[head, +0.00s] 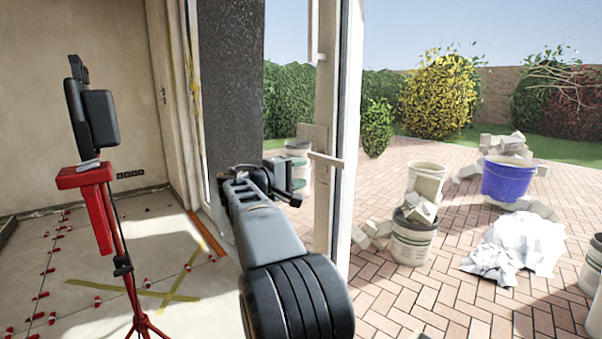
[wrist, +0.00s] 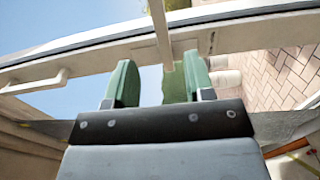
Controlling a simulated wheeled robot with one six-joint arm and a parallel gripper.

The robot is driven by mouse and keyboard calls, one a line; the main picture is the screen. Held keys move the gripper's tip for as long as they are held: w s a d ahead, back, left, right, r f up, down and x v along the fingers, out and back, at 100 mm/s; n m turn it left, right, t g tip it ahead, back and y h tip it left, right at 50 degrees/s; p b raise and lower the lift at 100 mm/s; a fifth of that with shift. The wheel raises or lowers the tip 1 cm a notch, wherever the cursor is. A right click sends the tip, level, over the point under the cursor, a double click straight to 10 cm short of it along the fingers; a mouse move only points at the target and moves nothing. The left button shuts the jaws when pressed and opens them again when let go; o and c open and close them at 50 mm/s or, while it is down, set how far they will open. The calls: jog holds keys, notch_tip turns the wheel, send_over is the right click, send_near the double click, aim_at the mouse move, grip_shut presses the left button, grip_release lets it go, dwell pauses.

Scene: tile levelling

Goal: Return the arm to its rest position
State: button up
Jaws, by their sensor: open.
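My gripper (head: 292,180) is at the end of my grey arm, raised in front of the door frame in the head view. In the wrist view my gripper (wrist: 158,84) shows two green-grey fingers standing apart with nothing between them. Behind the fingers is the white door frame (wrist: 100,52), with a handle (wrist: 36,82) at the left. The picture of the wrist view is tilted, with sky at upper left and paving at right. Whether the fingers are close to the frame I cannot tell.
A red tripod (head: 97,190) with a black device stands at left on the tiled floor (head: 160,235). Several red clips lie on the tiles. Outside, a blue tub (head: 508,182), buckets (head: 411,238) and a white crumpled sheet (head: 515,248) stand on brick paving (head: 400,300).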

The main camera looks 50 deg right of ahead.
jog(key=shift+r, duration=0.1)
dwell(0.3)
jog(key=s+a+r+t+y+p, duration=0.1)
jog(key=s+a+y+p, duration=0.3)
jog(key=a+p, duration=0.6)
jog(key=s+a+n+t+y+p, duration=0.1)
jog(key=s+a+t+y+p, duration=0.2)
jog(key=a+y+p, duration=0.5)
jog(key=s+a+r+n+t+y+p, duration=0.1)
jog(key=s+a+y+p, duration=0.4)
jog(key=a+p, duration=0.7)
jog(key=a+t+y, duration=0.1)
jog(key=a, duration=0.3)
jog(key=shift+a+r+p, duration=0.3)
jog(key=shift+p, duration=0.05)
jog(key=shift+c, duration=0.6)
jog(key=shift+d, duration=0.1)
